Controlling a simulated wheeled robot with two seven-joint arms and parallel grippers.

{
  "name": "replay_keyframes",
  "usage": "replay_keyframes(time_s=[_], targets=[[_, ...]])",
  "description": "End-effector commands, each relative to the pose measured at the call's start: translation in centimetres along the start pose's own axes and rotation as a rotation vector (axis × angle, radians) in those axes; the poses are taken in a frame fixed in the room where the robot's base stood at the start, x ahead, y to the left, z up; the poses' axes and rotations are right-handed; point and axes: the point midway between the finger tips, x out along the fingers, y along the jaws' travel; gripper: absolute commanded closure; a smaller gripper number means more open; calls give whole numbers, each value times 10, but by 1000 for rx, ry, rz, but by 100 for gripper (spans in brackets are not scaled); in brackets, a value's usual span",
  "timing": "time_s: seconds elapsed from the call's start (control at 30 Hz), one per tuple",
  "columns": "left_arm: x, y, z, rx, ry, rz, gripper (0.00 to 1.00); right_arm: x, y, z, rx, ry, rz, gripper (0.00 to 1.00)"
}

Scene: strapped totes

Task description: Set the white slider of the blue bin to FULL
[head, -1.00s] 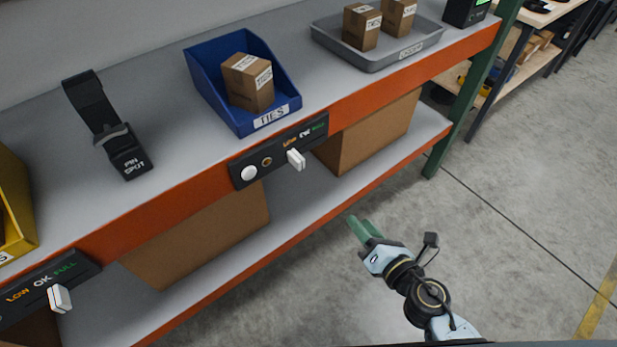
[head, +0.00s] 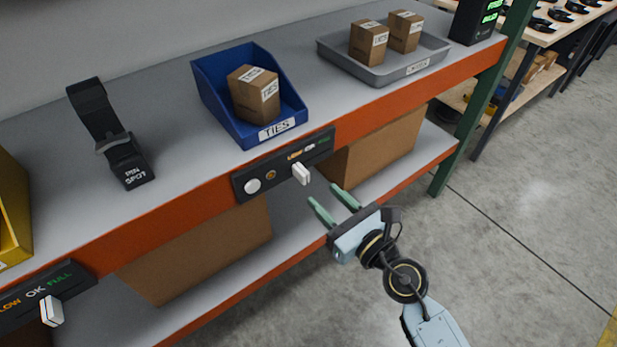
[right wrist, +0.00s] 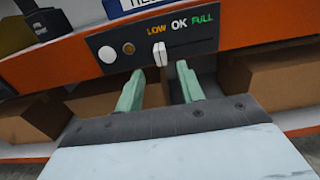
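The blue bin (head: 247,98) labelled TIES sits on the upper shelf with a brown box in it. Below it, a black panel (head: 283,167) on the orange shelf edge carries LOW, OK and FULL marks. Its white slider (head: 302,173) stands near the LOW end; the right wrist view shows the slider (right wrist: 160,54) just below LOW, left of OK. My right gripper (head: 327,201) is open and empty, a little below and in front of the slider. In the right wrist view its green fingers (right wrist: 162,80) are apart, below the panel. My left gripper is not in view.
A second panel with a white slider (head: 51,311) is at the lower left, near a yellow bin (head: 14,225). A grey tray (head: 385,72) holds two boxes. Brown cartons (head: 205,250) stand on the lower shelf. The floor at the right is clear.

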Motion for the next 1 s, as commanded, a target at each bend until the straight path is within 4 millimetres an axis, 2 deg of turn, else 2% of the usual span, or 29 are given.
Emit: replay_keyframes(time_s=[0.1,0.3,0.5,0.77,1.0], targets=[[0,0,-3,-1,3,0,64,26,0,0,2,-3,-1,62],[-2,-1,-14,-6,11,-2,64,56,-1,-1,1,-2,-2,62],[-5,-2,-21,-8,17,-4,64,67,0,-1,1,0,-1,62],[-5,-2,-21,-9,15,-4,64,67,0,0,1,1,-1,62],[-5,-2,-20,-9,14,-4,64,67,0,0,1,1,-1,93]])
